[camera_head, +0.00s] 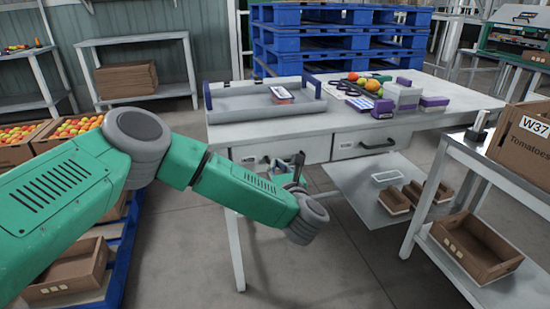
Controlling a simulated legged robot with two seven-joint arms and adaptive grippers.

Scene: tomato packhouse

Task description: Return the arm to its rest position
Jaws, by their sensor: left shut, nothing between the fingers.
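My left arm (245,190), green with grey joints, reaches in from the left and bends in front of the white table (270,130). My left gripper (299,160) shows small and dark beyond the arm's end, in front of the table's drawer fronts. It is partly hidden by my arm. It is shut with nothing held. My right gripper is not in view.
The table bears a grey tray (240,103), several tomatoes and purple-and-white boxes (402,95). At right, a metal table (455,150) carries a cardboard tomato box (520,150). Blue pallets (320,40) stand behind. Grey floor (330,265) lies open at front centre.

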